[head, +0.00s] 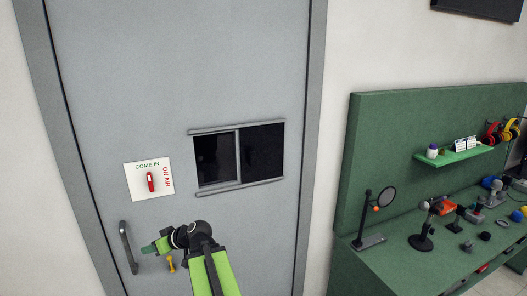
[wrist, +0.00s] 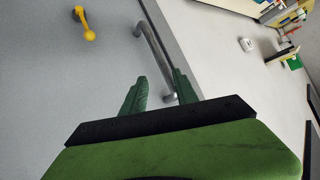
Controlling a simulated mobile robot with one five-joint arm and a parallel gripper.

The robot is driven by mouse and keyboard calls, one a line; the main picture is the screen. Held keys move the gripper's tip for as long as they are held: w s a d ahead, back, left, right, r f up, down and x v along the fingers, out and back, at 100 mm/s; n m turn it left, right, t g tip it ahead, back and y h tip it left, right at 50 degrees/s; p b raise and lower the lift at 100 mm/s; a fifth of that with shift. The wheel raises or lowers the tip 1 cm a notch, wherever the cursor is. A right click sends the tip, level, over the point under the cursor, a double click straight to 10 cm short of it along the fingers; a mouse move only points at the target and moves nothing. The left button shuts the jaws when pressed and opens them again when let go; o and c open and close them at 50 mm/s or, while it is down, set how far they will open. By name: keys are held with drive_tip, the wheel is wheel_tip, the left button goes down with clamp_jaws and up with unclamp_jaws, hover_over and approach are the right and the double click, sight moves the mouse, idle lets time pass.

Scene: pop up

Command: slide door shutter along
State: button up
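The grey door (head: 200,60) has a small window between two horizontal rails. A grey-framed shutter (head: 239,158) covers the left half of this window; the right half shows a dark pane (head: 263,152). My gripper (head: 150,247) is below and left of the window, beside the door handle (head: 126,248). In the wrist view my gripper (wrist: 160,90) has its two green fingers apart with nothing held between them. The handle (wrist: 153,60) shows beyond the fingertips there; whether they touch it I cannot tell. The shutter is out of the wrist view.
A white sign with a red pointer (head: 150,181) is left of the window. A yellow knob-like piece (head: 171,263) is on the door below my gripper; it also shows in the wrist view (wrist: 84,24). A green desk (head: 400,262) with microphones stands at the right.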

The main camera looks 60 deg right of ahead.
drive_tip(key=s+d+r+m+t+h+p, duration=0.1)
drive_tip(key=s+d+r+t+h, duration=0.15)
drive_tip(key=d+r, duration=0.35)
drive_tip(key=s+d+r+m+t+h+p, duration=0.1)
drive_tip(key=s+d+r+h+p, duration=0.2)
drive_tip(key=d, duration=0.6)
drive_tip(key=m+h+p, duration=0.3)
drive_tip(key=m+h, duration=0.1)
drive_tip(key=h, duration=0.4)
approach(253, 160)
drive_tip(key=d, duration=0.2)
drive_tip(key=shift+g+y, duration=0.25)
drive_tip(key=x, duration=0.5)
drive_tip(key=a+x, duration=0.1)
drive_tip(key=x, duration=0.2)
drive_tip(key=shift+w+d+r, duration=0.15)
drive_tip(key=shift+w+r, duration=0.2)
drive_tip(key=shift+w, duration=0.25)
clamp_jaws()
